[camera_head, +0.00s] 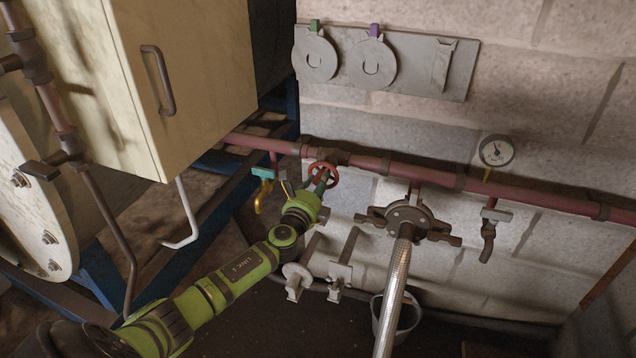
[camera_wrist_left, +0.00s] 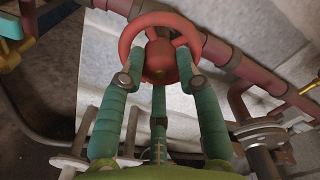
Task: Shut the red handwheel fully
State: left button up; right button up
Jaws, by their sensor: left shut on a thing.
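The red handwheel (camera_head: 323,175) sits on a valve on the dark red pipe along the wall. In the left wrist view the handwheel (camera_wrist_left: 160,50) fills the top middle, with its rim and hub showing. My left gripper (camera_head: 319,186) reaches it from below and in front. In the left wrist view the green fingers of my left gripper (camera_wrist_left: 158,70) are on both sides of the hub, inside the rim, and shut on the handwheel. The fingertips partly cover the wheel. My right gripper is not in view.
Left of the wheel is a teal-handled valve with a yellow spout (camera_head: 262,189). To the right are a flange with a braided hose (camera_head: 396,280), a pressure gauge (camera_head: 496,151) and a grey lever valve (camera_head: 490,230). A beige cabinet (camera_head: 200,80) stands at left. A bucket (camera_head: 408,315) is below.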

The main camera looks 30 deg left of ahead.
pick_arm(q)
jog(key=shift+a+r+m, duration=0.15)
jog(key=shift+m, duration=1.05)
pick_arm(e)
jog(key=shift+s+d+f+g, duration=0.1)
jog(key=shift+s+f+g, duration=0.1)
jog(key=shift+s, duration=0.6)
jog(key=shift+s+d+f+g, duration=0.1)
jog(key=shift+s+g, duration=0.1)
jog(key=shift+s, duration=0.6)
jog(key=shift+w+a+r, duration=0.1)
pick_arm(q)
jog(key=o, duration=1.2)
jog(key=shift+c, duration=0.2)
jog(key=v, duration=1.2)
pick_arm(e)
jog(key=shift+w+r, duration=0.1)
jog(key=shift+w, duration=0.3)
